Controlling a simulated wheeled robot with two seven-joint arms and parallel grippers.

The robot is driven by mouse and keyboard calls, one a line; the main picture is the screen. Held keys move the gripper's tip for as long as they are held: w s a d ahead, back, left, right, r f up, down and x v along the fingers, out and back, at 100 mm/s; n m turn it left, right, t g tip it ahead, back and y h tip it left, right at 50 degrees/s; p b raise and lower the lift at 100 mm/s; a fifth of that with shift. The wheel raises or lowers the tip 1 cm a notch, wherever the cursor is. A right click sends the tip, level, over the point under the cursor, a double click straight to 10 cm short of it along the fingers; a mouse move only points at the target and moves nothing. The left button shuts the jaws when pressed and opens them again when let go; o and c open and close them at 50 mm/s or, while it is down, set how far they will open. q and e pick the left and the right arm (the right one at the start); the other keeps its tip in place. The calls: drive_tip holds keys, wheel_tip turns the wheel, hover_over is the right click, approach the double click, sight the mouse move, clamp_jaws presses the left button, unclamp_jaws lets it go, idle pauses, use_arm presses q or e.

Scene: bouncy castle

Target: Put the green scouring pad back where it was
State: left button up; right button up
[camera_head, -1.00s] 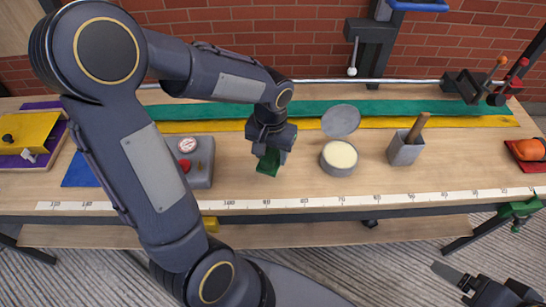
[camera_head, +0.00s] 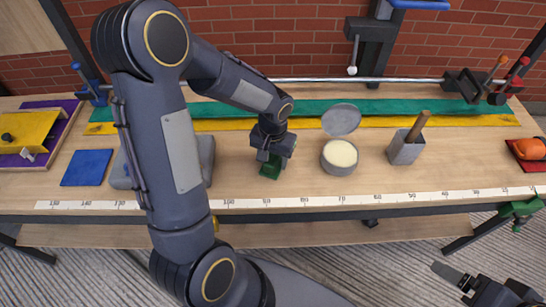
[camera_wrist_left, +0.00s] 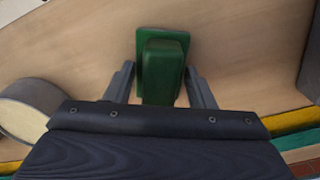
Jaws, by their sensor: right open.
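The green scouring pad (camera_head: 270,170) is at the middle of the workbench, just below my left gripper (camera_head: 268,157). In the left wrist view the green shape (camera_wrist_left: 162,65) has a wider flat part and a narrower raised block. I cannot tell whether these are one piece. The fingers of my left gripper (camera_wrist_left: 160,80) stand on either side of the block, with a narrow gap showing at each side, so it looks open around it. My right gripper (camera_head: 490,290) is at the lower right corner, partly cut off, open and away from the bench.
A round tin (camera_head: 340,167) with its lid (camera_head: 341,120) tilted behind it stands right of the pad. A grey pot (camera_head: 405,150) holds a wooden handle. A grey box (camera_head: 207,150) is partly behind my left arm. A blue square (camera_head: 87,168) lies on the left.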

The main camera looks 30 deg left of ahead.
sight(273, 156)
use_arm(q)
drive_tip(key=o, duration=0.4)
wheel_tip(273, 156, up, 11)
drive_tip(key=p, duration=0.1)
drive_tip(key=s+d+r+t+h, duration=0.1)
drive_tip(key=s+r+t, duration=0.1)
drive_tip(key=s, duration=0.3)
drive_tip(key=s+d+r+t+h, duration=0.1)
drive_tip(key=s+r, duration=0.1)
drive_tip(key=s, duration=0.4)
drive_tip(key=s+d+r+t+h, duration=0.1)
drive_tip(key=s+d+r+t, duration=0.1)
drive_tip(key=s, duration=0.4)
drive_tip(key=shift+d+t+h, duration=0.1)
drive_tip(key=shift+t+h, duration=0.2)
drive_tip(key=shift+h, duration=0.1)
drive_tip(key=shift+r, duration=0.1)
